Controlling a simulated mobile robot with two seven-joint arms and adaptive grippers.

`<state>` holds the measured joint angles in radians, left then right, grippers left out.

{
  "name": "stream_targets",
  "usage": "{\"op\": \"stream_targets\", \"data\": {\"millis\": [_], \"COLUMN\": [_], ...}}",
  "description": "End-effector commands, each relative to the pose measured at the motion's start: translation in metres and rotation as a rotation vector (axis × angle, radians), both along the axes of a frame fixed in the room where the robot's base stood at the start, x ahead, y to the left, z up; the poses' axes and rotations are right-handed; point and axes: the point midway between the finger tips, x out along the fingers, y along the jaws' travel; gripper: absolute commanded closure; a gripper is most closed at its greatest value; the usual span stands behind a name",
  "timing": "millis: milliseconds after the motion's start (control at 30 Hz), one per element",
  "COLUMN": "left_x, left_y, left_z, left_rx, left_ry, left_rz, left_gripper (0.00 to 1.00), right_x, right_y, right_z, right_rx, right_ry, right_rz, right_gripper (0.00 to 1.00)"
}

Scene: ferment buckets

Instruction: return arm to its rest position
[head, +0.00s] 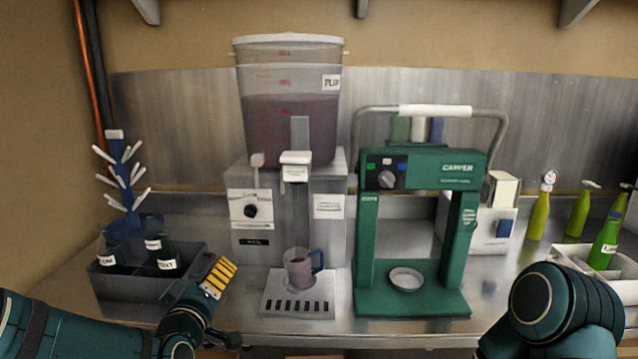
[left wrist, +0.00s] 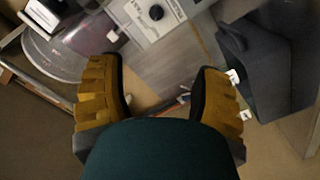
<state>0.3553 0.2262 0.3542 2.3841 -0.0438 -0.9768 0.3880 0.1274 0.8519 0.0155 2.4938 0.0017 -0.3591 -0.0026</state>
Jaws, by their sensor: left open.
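My left arm comes in from the lower left of the head view. My left gripper (head: 218,277), with yellow ridged fingers, is in front of the counter, between the dark bin and the dispenser's drip tray. In the left wrist view its two fingers (left wrist: 160,95) are spread wide with nothing between them. The gripper is open and empty. My right arm shows only as a rounded teal link at the lower right of the head view; its gripper is out of sight.
A dispenser (head: 245,215) has a pitcher (head: 297,270) with purple liquid on its drip tray (head: 270,305). A green press (head: 368,255) holds a small white dish (head: 405,279). A dark bin (head: 120,285) with labelled bottles is left; green bottles (head: 578,215) stand right.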

Motion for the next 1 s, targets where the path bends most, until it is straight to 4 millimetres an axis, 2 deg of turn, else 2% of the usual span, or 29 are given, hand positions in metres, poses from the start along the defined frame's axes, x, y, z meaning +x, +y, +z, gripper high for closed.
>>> {"op": "stream_targets", "data": {"millis": [33, 167, 267, 367, 400, 500, 600, 700, 800, 900, 1000], "left_x": [-0.001, -0.010, -0.025, -0.052, -0.066, -0.106, -0.148, -0.182, -0.204, -0.214, -0.216], "left_y": [-0.009, -0.027, -0.043, -0.062, -0.069, -0.085, -0.097, -0.103, -0.105, -0.106, -0.106], "left_z": [-0.033, -0.099, -0.154, -0.213, -0.236, -0.288, -0.327, -0.353, -0.367, -0.373, -0.374], "left_rx": [0.008, 0.047, 0.084, 0.127, 0.145, 0.191, 0.233, 0.263, 0.283, 0.291, 0.293], "left_ry": [0.084, 0.265, 0.420, 0.593, 0.664, 0.838, 0.987, 1.099, 1.166, 1.198, 1.203], "left_rz": [-0.028, -0.095, -0.165, -0.253, -0.294, -0.397, -0.498, -0.579, -0.630, -0.654, -0.658], "left_gripper": [0.34, 0.34, 0.34, 0.34, 0.34, 0.34, 0.34, 0.34, 0.34, 0.34, 0.34], "right_x": [0.000, 0.001, 0.001, 0.001, 0.000, 0.000, 0.000, 0.000, 0.000, 0.000, 0.000], "right_y": [0.000, 0.000, 0.000, 0.000, 0.000, 0.000, 0.000, 0.000, 0.000, 0.000, 0.000], "right_z": [0.000, 0.000, 0.000, 0.000, 0.000, 0.000, 0.000, 0.000, 0.000, 0.000, 0.000], "right_rx": [0.000, 0.000, 0.000, 0.000, 0.000, 0.000, 0.000, 0.000, 0.000, 0.000, 0.000], "right_ry": [-0.001, -0.002, -0.002, -0.002, -0.001, -0.001, -0.001, -0.001, -0.001, -0.001, -0.001], "right_rz": [0.000, -0.001, -0.001, -0.001, 0.000, 0.000, 0.000, 0.000, 0.000, 0.000, 0.000], "right_gripper": [1.00, 1.00, 1.00, 1.00, 1.00, 1.00, 1.00, 1.00, 1.00, 1.00, 1.00]}}
